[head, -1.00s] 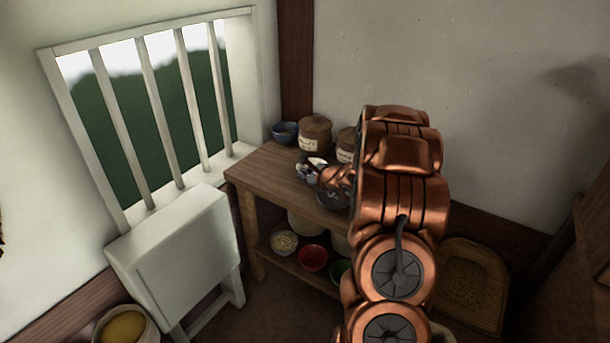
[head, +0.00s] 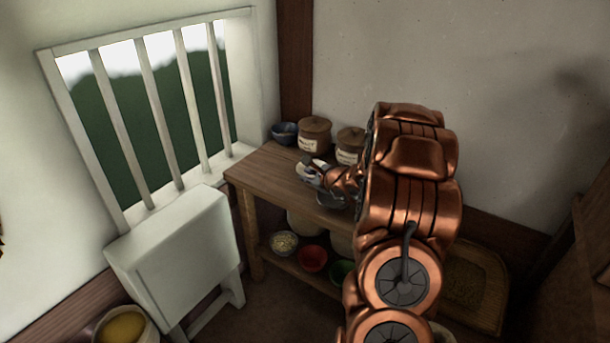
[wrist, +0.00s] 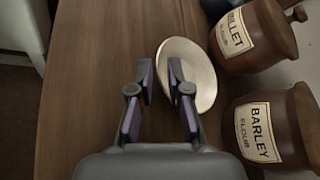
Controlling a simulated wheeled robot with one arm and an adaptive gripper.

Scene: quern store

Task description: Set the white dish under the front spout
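The white dish (head: 305,167) lies on the wooden bench top, close in front of the labelled jars. In the wrist view the dish (wrist: 203,85) is a shallow pale round, partly covered by my right finger. My gripper (wrist: 160,68) is open with a gap between its fingertips. The dish's left rim shows between the fingers, the left finger over bare wood and the right one over the dish. I cannot tell whether they touch it. In the head view my gripper (head: 311,176) is small beside the dish. No spout is clearly visible.
A millet flour jar (wrist: 258,38) and a barley flour jar (wrist: 270,130) stand right beside the dish. A blue bowl (head: 284,130) sits at the back corner. A dark bowl (head: 331,200) is partly behind my arm. The bench top (head: 262,172) is clear to the left.

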